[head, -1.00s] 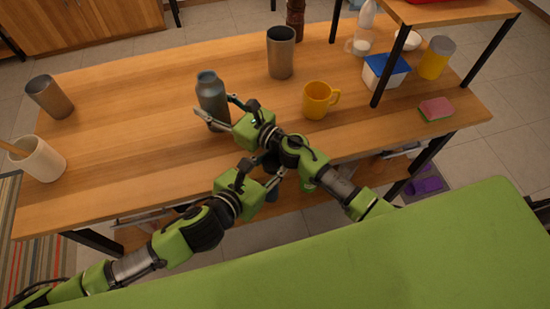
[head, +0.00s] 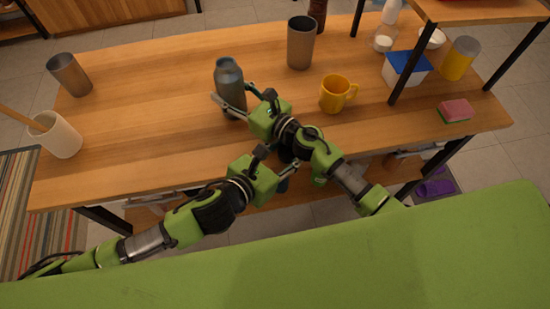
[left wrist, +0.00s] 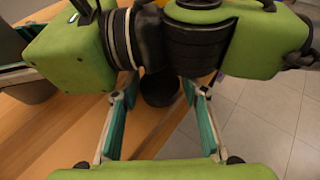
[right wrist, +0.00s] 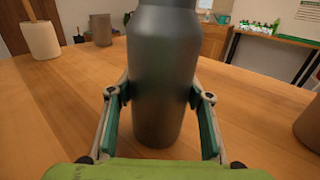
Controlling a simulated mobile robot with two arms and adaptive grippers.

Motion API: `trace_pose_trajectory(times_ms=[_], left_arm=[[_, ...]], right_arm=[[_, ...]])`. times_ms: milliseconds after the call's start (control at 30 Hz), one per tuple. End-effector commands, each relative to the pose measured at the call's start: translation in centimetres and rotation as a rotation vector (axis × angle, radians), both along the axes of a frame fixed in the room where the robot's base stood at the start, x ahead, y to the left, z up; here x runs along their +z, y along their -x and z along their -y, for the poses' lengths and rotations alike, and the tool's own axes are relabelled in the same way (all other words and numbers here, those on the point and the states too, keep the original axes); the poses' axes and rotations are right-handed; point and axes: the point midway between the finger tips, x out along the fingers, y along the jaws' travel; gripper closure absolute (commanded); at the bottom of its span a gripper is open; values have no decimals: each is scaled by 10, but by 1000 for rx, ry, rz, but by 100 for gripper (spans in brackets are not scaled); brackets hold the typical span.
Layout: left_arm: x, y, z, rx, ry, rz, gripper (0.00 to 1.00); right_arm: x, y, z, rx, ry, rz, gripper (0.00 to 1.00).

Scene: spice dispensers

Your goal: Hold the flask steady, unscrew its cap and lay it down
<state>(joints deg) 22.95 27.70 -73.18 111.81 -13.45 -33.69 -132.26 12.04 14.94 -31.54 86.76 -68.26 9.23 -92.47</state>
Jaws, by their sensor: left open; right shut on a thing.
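The dark grey-blue flask (head: 230,93) stands upright on the wooden table, left of the yellow mug. Its narrower top end is blue-grey; I cannot tell how the cap sits. My right gripper (head: 234,97) is shut around the flask's body, with a finger on either side. In the right wrist view the flask (right wrist: 162,75) fills the gap between the fingers (right wrist: 160,96), and its top is cut off. My left gripper (head: 277,164) is open at the table's front edge, apart from the flask. In the left wrist view its fingers (left wrist: 160,96) are spread wide.
My right forearm crosses close by my left gripper. A yellow mug (head: 336,93) and a grey tumbler (head: 301,45) stand right of the flask. Another tumbler (head: 69,74) and a white holder (head: 56,136) stand at the left.

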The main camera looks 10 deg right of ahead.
Motion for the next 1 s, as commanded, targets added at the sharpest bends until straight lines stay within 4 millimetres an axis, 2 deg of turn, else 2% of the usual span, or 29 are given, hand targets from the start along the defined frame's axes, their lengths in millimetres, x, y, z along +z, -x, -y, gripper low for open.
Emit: trace_pose_trajectory(times_ms=[400, 700, 867, 1000], left_arm=[[30, 51, -60, 0, -4, -2, 60], [43, 69, -80, 0, -2, -1, 60], [39, 69, -80, 14, -3, -1, 100], [21, 69, -79, 70, -9, 9, 100]], right_arm=[[-1, 0, 0, 0, 0, -1, 92], [-1, 0, 0, 0, 0, -1, 92], [-1, 0, 0, 0, 0, -1, 92], [-1, 0, 0, 0, 0, -1, 92]])
